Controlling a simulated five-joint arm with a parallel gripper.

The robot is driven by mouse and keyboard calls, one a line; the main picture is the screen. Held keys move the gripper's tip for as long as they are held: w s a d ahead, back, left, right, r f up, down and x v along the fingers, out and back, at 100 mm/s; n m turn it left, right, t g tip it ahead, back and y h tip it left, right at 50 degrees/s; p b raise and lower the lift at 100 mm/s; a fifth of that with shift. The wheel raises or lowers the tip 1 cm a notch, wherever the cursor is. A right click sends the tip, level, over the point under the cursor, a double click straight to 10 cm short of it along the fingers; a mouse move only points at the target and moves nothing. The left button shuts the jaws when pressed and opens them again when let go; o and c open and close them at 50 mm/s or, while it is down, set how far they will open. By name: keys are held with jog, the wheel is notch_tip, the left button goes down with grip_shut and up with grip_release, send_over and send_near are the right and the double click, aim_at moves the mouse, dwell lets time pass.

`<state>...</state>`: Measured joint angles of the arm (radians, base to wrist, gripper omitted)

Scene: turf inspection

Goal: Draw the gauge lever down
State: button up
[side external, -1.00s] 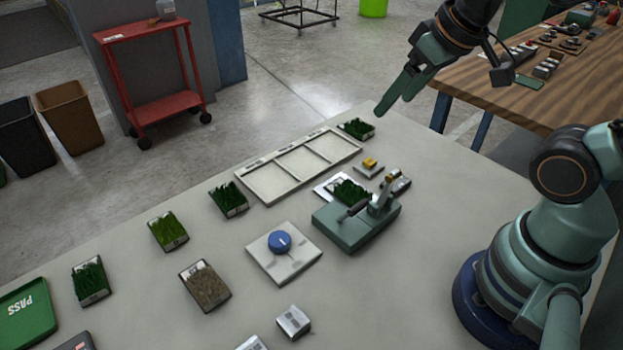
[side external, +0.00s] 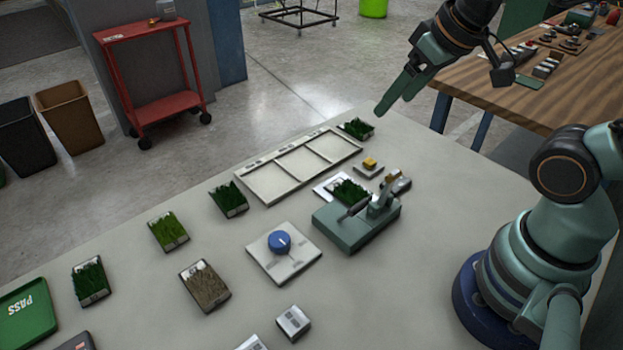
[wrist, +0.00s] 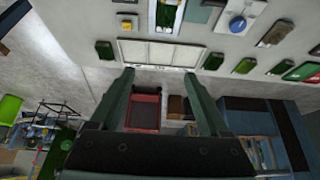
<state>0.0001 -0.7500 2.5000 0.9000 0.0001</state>
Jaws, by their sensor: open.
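The gauge (side external: 357,228) is a grey-green block on the table, with an upright arm and a lever with a dark handle (side external: 353,210) that reaches out to the left above the block. A green turf sample (side external: 350,191) lies on a white plate just behind the gauge. The gauge's block shows partly at the top edge of the wrist view (wrist: 203,12); I cannot make out its lever there. My gripper (side external: 386,104) is held in the air behind and above the gauge, well apart from it. In the wrist view its two fingers (wrist: 158,74) are spread with nothing between them.
A white three-section tray (side external: 270,187) lies behind the gauge. A blue knob (side external: 280,241) on a white plate stands to its left, and a yellow button (side external: 370,162) is behind it. Several turf samples and a green PASS tray (side external: 27,318) lie further left.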

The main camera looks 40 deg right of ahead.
dwell(0.3)
jog(key=shift+a+f, duration=0.1)
jog(key=c, duration=0.4)
jog(key=n+g, duration=0.4)
jog(key=n, duration=1.4)
send_near(355, 207)
jog(key=shift+y, duration=0.4)
jog(key=f, duration=0.3)
jog(key=w+f, duration=0.1)
jog(key=f, duration=0.6)
jog(key=shift+w+d+f, duration=0.25)
jog(key=shift+w+f, duration=0.05)
jog(key=shift+w, duration=0.05)
